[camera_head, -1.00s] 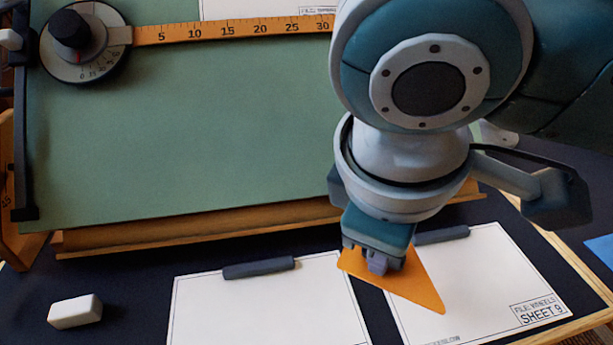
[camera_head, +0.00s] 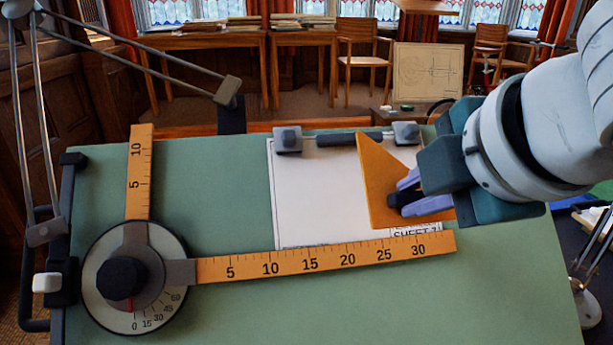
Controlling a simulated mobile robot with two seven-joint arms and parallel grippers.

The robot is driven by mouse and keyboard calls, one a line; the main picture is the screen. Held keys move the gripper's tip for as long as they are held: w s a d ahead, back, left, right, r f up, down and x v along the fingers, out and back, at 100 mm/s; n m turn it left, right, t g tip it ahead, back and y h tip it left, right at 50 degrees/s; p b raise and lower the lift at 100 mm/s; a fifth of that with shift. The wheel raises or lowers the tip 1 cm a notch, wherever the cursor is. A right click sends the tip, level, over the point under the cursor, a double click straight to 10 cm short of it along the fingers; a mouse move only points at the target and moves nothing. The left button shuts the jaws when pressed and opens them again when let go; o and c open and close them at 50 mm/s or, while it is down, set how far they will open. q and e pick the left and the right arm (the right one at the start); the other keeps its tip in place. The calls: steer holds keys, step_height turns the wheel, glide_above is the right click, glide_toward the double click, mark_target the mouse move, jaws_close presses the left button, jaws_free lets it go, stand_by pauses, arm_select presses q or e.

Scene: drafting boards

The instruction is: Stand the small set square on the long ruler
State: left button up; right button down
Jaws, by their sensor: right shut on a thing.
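The small set square (camera_head: 375,185) is an orange triangle, upright in the picture with one straight edge along the bottom. My right gripper (camera_head: 408,196) comes in from the right and is shut on it, covering part of it. The long ruler (camera_head: 290,262) is the orange scale running right from the round protractor head (camera_head: 133,277), marked to past 30. The set square's lower edge shows just above the ruler's right part, with a narrow strip of sheet between them. I cannot tell its height over the board. My left gripper is not in view.
The green drafting board (camera_head: 510,285) carries a white sheet (camera_head: 315,195) held by grey clips (camera_head: 288,140) at its top. A short orange ruler (camera_head: 139,175) points up from the head. Linkage rods stand at the left. The board's lower middle is clear.

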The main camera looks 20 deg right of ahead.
steer(key=b+x, duration=0.6)
steer(key=shift+s+f, duration=0.2)
steer(key=shift+b+x, duration=0.35)
steer(key=shift+x, duration=0.75)
steer(key=shift+w+r, duration=0.15)
steer(key=shift+w+f, duration=0.15)
steer(key=shift+f, duration=0.05)
steer(key=shift+f, duration=0.2)
stand_by(0.5)
steer(key=c, duration=0.7)
jaws_free()
steer(key=shift+c, duration=0.2)
steer(key=shift+s, duration=0.25)
steer(key=p+v, duration=0.2)
steer(key=v, duration=0.8)
